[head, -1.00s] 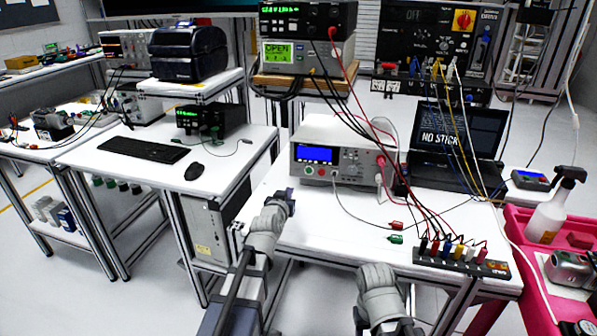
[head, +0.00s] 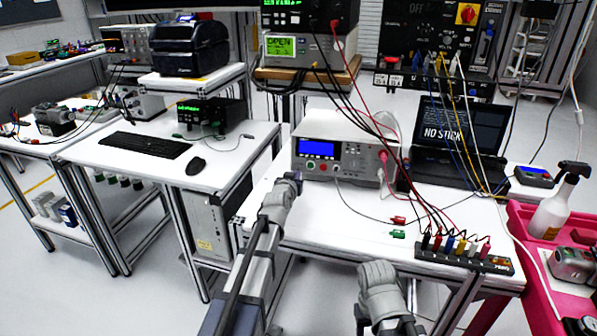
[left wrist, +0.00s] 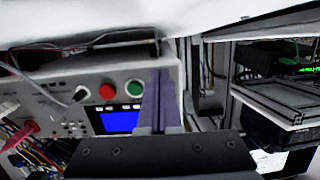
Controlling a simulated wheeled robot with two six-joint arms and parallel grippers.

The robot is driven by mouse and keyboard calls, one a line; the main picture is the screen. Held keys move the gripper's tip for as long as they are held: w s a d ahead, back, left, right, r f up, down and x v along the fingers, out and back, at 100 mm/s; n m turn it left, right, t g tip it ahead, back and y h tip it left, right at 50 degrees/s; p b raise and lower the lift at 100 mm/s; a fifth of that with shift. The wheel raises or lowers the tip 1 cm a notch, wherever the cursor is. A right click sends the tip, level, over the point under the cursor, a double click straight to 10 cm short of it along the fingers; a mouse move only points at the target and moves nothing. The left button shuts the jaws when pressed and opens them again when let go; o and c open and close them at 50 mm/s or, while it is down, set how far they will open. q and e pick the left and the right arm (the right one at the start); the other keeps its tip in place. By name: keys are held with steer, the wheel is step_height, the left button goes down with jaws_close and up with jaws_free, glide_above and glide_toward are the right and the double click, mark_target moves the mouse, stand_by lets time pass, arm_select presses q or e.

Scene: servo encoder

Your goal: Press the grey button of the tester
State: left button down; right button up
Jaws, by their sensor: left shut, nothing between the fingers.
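The tester (head: 370,159) is a pale box with a blue screen on the white bench. I cannot tell whether this part is a button or a cable socket. My left gripper (head: 296,179) is shut and empty, just in front of the tester's left front corner. Its purple fingers (left wrist: 160,85) overlap the panel beside the green button; contact cannot be told.
A thin cable runs from the tester's front across the bench to red (head: 398,220) and green clips (head: 398,234). A terminal strip (head: 465,255) with several leads lies at the front right. A laptop (head: 455,128) stands right of the tester. The front left of the bench is clear.

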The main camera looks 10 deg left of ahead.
arm_select(q)
steer(key=shift+w, duration=0.55)
stand_by(0.5)
steer(key=shift+s, duration=0.15)
steer(key=shift+v, duration=0.9)
steer(key=shift+f, duration=0.1)
steer(key=shift+f+p+v, duration=0.15)
steer(key=shift+p+v, duration=0.05)
steer(key=shift+v, duration=1.05)
steer(key=shift+f+p+v, duration=0.15)
steer(key=shift+v, duration=1.1)
steer(key=shift+f+p+v, duration=0.2)
steer(key=shift+v, duration=1.05)
steer(key=shift+s, duration=0.1)
